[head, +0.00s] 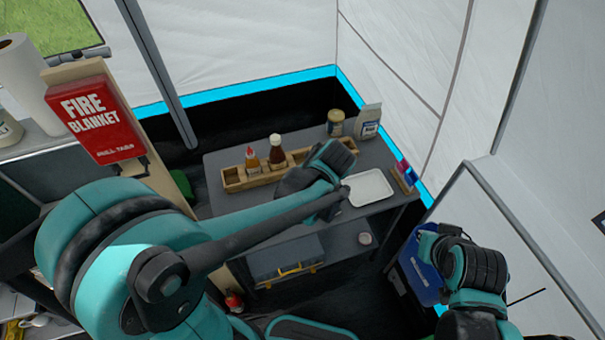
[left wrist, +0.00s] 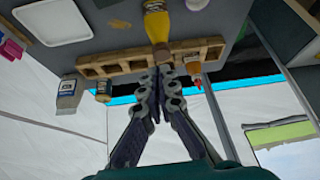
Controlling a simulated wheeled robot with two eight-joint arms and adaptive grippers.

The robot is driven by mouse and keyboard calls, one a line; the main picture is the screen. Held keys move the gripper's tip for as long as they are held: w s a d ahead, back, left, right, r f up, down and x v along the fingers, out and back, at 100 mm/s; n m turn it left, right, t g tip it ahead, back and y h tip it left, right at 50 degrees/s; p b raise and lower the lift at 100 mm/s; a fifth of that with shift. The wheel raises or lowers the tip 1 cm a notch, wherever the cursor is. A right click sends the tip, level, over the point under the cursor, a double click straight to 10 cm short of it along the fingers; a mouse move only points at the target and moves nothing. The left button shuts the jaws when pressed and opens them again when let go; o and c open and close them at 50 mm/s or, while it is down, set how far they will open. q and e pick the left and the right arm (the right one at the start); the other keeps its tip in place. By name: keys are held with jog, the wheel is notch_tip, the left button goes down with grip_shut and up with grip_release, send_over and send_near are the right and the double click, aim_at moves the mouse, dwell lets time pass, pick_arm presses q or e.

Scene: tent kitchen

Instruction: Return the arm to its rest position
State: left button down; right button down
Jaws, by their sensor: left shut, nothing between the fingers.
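My left arm reaches from the left across the grey table (head: 225,200) in the head view. My left gripper (left wrist: 159,72) shows in the left wrist view, shut and empty. Its fingertips appear close to the top of a yellow bottle (left wrist: 157,24) and in front of the wooden crate (left wrist: 110,66). I cannot tell whether they touch. In the head view my arm hides the fingertips and the yellow bottle. My right arm is folded at the lower right of the head view; its fingers are not visible.
The wooden crate (head: 235,180) holds an orange bottle (head: 252,160) and a brown bottle (head: 277,154). A white tray (head: 369,188), a jar (head: 335,122) and a pale container (head: 367,122) stand to the right. A red fire blanket box (head: 98,118) is near my left arm.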

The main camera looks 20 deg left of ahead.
pick_arm(q)
jog(key=shift+s+d+r, duration=0.7)
jog(key=shift+s+r, duration=0.15)
jog(key=shift+r, duration=0.2)
jog(key=s+a+f+m+t+h+b, duration=0.1)
jog(key=s+a+f+m+h+b, duration=0.1)
jog(key=s+b, duration=0.4)
jog(key=s+a+f+m+t+h+b, duration=0.1)
jog(key=s+a+f+m+b, duration=0.3)
jog(key=s+f+m+b, duration=0.1)
jog(key=shift+s+a+f+m+t+h+b, duration=0.15)
jog(key=shift+s+a+m+t+h+b, duration=0.15)
jog(key=shift+s+m+h+b, duration=0.15)
